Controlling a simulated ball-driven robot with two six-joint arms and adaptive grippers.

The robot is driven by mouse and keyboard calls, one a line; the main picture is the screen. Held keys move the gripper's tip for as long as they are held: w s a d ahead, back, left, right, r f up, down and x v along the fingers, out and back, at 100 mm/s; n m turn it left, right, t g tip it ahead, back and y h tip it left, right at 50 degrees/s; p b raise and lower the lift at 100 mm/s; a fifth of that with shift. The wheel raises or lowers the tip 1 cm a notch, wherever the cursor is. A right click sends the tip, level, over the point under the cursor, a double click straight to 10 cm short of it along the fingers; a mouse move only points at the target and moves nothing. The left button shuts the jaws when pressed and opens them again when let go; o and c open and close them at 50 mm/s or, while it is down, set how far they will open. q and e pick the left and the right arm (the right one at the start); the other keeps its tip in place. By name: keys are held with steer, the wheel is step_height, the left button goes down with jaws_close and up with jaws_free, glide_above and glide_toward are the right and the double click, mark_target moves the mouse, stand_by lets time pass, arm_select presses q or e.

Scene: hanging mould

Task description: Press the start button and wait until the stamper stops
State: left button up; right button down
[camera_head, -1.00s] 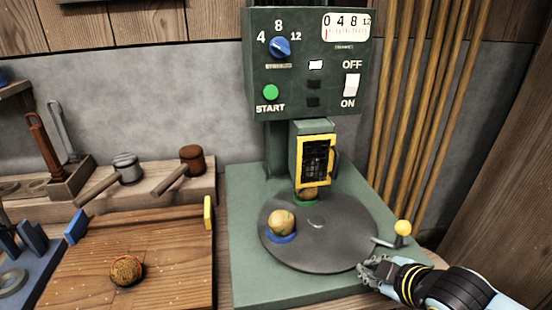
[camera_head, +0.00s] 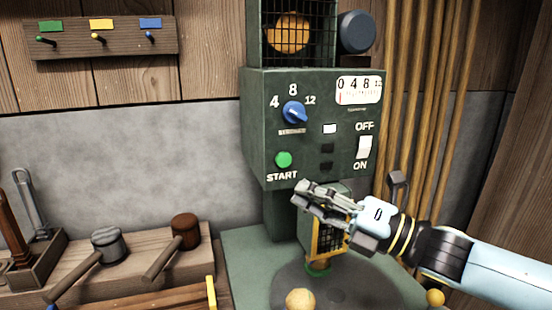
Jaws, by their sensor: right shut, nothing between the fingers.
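The green START button (camera_head: 283,159) is on the lower left of the dark green machine's control panel (camera_head: 258,120). My right gripper (camera_head: 298,192) is shut and empty, just below and right of the button, apart from it in the picture. The gripper partly hides the stamper head with its yellow-framed grille (camera_head: 330,243). A round brown piece in a green ring (camera_head: 318,270) sits under the stamper on the grey turntable (camera_head: 372,287). Another round tan piece (camera_head: 300,299) is at the bottom edge. My left gripper is not in view.
The panel also has a blue knob (camera_head: 294,113), a white OFF/ON switch (camera_head: 365,147), a white indicator (camera_head: 329,129) and a dial (camera_head: 359,90). Two mallets lie on the wooden bench (camera_head: 190,262) at left. Wooden poles (camera_head: 428,110) stand at right.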

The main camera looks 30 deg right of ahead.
mark_target(284, 160)
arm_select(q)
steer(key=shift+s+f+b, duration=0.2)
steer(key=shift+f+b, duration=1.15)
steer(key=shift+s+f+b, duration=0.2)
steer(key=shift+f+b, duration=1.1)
arm_select(e)
steer(key=w+d, duration=0.2)
steer(key=w, duration=0.6)
steer(key=shift+w, duration=0.25)
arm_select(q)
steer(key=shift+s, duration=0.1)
arm_select(e)
steer(key=shift+d, duration=0.1)
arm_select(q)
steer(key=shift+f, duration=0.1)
arm_select(e)
steer(key=shift+w+d, duration=0.1)
steer(key=shift+w, duration=0.3)
